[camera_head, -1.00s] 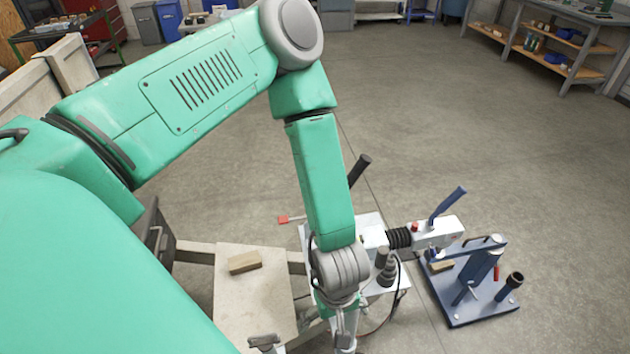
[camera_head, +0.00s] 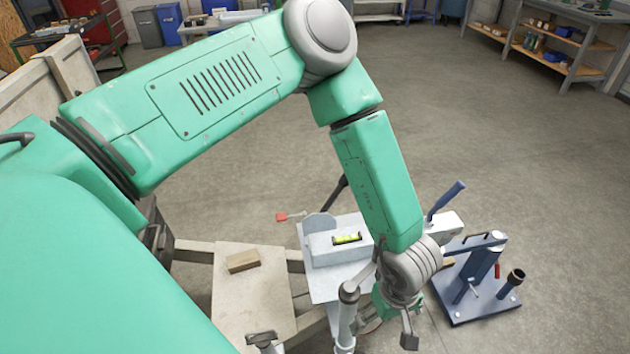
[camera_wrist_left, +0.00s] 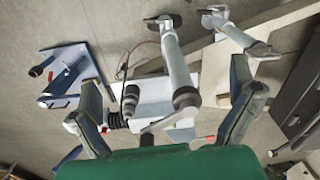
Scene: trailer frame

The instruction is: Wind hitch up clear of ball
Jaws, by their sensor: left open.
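The white hitch (camera_head: 443,228) with its blue lever (camera_head: 446,200) shows past my left forearm, which hides most of it. In the left wrist view its black bellows (camera_wrist_left: 116,121) lie beside a finger. The blue stand (camera_head: 482,275) is on the floor to the right; I cannot make out the ball or whether the hitch touches it. A grey upright tube (camera_head: 348,318), seemingly the jack, stands left of my left gripper (camera_head: 409,335). In the left wrist view my gripper (camera_wrist_left: 163,85) is open, its fingers wide apart over the drawbar, holding nothing. My right gripper is not in view.
A level with a yellow-green vial (camera_head: 347,239) lies on the white drawbar plate (camera_head: 318,232). A red-tipped lever (camera_head: 283,216) sticks out left. A wood block (camera_head: 242,261) rests on a pale board (camera_head: 262,303). The floor beyond is clear.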

